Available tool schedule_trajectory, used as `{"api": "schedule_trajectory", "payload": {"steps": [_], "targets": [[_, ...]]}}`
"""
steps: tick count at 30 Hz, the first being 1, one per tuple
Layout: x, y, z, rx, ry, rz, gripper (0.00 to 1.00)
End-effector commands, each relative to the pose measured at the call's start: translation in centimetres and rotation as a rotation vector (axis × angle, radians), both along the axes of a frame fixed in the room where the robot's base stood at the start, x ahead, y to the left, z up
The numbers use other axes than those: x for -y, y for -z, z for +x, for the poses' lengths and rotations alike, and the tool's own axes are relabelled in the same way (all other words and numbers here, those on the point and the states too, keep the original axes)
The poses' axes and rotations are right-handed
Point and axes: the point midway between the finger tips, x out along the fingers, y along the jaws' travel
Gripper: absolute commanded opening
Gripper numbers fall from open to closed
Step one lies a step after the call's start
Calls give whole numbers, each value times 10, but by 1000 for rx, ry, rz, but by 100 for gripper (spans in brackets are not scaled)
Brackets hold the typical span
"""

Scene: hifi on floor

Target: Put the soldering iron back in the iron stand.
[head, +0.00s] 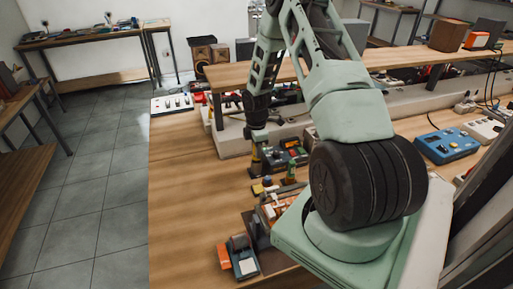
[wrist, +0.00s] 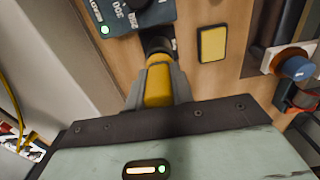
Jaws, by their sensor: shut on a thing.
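My gripper (wrist: 158,98) is shut on the yellow handle (wrist: 158,82) of what looks like the soldering iron. A dark round part (wrist: 158,46) lies just beyond the handle; I cannot tell whether it is the iron's collar or the iron stand. The iron's tip is hidden. In the head view my gripper (head: 255,165) points down at the wooden bench, and the iron is too small to make out there. I cannot pick out the iron stand with certainty in either view.
A blue device (head: 447,145) stands at the right. The bench's left side (head: 185,190) is clear.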

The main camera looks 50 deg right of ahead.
Motion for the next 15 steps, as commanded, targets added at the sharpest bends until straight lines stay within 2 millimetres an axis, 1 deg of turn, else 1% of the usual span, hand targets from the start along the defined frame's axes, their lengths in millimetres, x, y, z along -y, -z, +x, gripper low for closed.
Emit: {"api": "schedule_trajectory", "payload": {"steps": [1, 4, 14, 15], "targets": [[0, 5, 0, 0, 0, 0, 5], [0, 9, 0, 1, 0, -1, 5], [0, 10, 0, 1, 0, -1, 5], [0, 10, 0, 1, 0, -1, 29]]}}
